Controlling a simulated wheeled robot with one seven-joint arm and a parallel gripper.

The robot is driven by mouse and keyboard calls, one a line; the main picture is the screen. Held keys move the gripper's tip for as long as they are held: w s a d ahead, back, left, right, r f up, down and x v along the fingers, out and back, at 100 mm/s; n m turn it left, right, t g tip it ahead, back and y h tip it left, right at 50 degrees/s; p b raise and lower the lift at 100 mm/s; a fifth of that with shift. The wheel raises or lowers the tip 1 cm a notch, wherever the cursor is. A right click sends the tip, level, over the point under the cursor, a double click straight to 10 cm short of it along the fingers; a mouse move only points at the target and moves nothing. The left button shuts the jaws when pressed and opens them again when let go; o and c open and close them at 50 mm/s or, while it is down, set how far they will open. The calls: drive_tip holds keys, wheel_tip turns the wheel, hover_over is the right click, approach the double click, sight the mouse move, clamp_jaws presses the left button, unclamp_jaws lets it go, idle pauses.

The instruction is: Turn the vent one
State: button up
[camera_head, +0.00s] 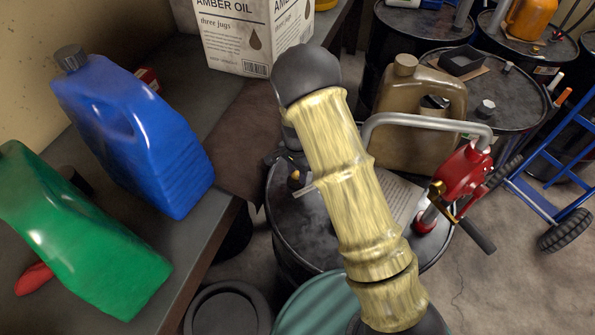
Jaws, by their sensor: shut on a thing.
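The near dark drum (310,235) stands in the middle, with a red hand pump (465,172) fixed at the right side of its top. My arm, in a pale yellow sleeve, crosses in front of the drum and hides much of its lid. My gripper (294,172) is partly visible behind the arm, low over the left side of the lid. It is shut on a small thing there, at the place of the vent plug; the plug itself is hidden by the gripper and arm.
A blue jug (135,135) and a green jug (80,240) are on the bench (222,207) at left, with a carton (245,35) behind. More drums and a blue hand truck (570,150) are at right.

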sight(297, 174)
drive_tip(key=o, duration=1)
drive_tip(key=shift+c, duration=0.2)
drive_tip(key=shift+r, duration=0.15)
wheel_tip(297, 174, up, 17)
drive_tip(key=b, duration=0.2)
drive_tip(key=shift+r, duration=0.1)
